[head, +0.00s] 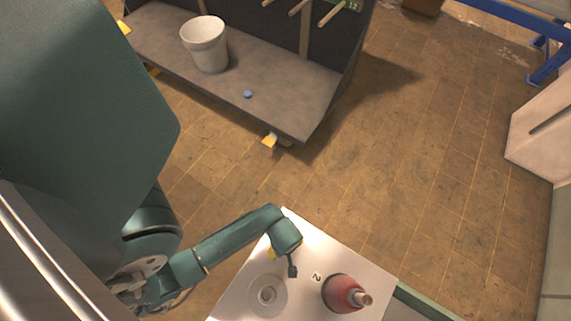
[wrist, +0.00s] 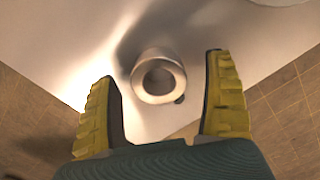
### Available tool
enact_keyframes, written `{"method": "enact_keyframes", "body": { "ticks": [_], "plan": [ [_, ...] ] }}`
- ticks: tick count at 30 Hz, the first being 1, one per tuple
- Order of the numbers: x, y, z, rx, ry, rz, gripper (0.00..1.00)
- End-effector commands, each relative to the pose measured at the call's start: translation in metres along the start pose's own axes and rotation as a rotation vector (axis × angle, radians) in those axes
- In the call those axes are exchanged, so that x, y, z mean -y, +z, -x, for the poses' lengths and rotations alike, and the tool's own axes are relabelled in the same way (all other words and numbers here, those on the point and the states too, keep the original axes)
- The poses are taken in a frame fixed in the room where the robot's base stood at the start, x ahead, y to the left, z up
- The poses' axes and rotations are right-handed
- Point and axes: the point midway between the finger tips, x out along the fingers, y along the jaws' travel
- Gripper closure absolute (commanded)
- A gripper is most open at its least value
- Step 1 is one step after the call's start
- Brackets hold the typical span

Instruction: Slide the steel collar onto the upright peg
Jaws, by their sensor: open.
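The steel collar (wrist: 158,98) is a short grey ring standing on the white table in the wrist view, its round hole facing the camera. My gripper (wrist: 163,70) is open, with one yellow-padded finger on each side of the collar and a gap visible on both sides. In the head view my gripper (head: 281,261) is over the table's far corner, and I cannot make out the collar there. A pale round base (head: 254,307) lies nearer on the table, with a short upright piece, apparently the peg (head: 267,294), at its centre.
A red bottle-like object (head: 338,290) with a metal tip stands on the white table (head: 313,246), right of the base, near a printed "2". A shelf unit (head: 290,105) with a white bucket (head: 206,48) and a small blue disc (head: 248,94) stands beyond bare floor.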

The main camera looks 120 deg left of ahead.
Motion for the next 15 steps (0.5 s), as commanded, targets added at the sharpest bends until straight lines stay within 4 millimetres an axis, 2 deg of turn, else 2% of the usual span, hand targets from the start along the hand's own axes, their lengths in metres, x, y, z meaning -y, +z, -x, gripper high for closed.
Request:
{"method": "enact_keyframes", "body": {
  "ticks": [1, 7, 15],
  "plan": [
    [-0.0005, -0.0001, -0.0057, 0.000, 0.001, 0.000, 0.16],
    [-0.0004, -0.0001, -0.0039, 0.000, 0.001, 0.000, 0.16],
    [-0.0003, -0.0001, -0.0037, 0.000, 0.001, 0.000, 0.68]
  ]
}}
